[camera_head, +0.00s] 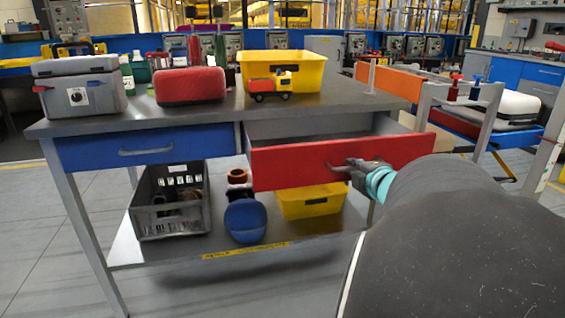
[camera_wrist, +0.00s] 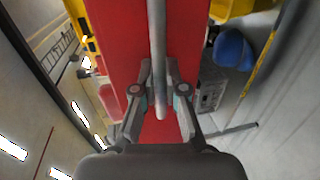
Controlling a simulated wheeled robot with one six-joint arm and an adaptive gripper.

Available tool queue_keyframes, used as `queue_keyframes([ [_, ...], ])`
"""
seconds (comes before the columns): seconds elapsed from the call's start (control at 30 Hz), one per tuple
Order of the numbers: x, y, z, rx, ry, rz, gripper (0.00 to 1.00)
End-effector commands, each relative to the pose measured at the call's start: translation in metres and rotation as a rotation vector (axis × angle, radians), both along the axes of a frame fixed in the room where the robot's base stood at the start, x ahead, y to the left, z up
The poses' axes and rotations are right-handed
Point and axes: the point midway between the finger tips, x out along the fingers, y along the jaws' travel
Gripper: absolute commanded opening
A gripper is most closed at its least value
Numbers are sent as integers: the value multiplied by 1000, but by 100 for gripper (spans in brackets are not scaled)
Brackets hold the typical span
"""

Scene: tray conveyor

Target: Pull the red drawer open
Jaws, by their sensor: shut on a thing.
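The red drawer (camera_head: 290,163) of the grey workbench stands partly open in the head view, and its grey inside shows behind the front. My gripper (camera_head: 350,166) is at the right part of the drawer front, shut on the drawer's handle. In the wrist view, the red drawer front (camera_wrist: 188,25) fills the middle, and the grey handle bar (camera_wrist: 157,45) runs between the two fingers of my gripper (camera_wrist: 158,85). My arm hides part of the bench's right side in the head view.
A blue drawer (camera_head: 100,148) beside it is shut. On the bench top stand a grey case (camera_head: 78,95), a red case (camera_head: 190,86), a yellow bin (camera_head: 305,75) and a toy truck (camera_head: 270,86). A dark crate (camera_head: 150,222) and a blue bowl (camera_head: 246,222) are on the lower shelf.

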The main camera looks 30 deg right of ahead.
Motion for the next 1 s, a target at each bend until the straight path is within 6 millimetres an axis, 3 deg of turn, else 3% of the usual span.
queue_keyframes([
  [0.03,0,-1,0,1,1,-3,13],
  [0.13,0,-1,0,1,1,-2,37],
  [0.53,-6,0,2,-2,-1,-3,37],
  [1.0,-66,14,14,-1,-2,-5,37],
])
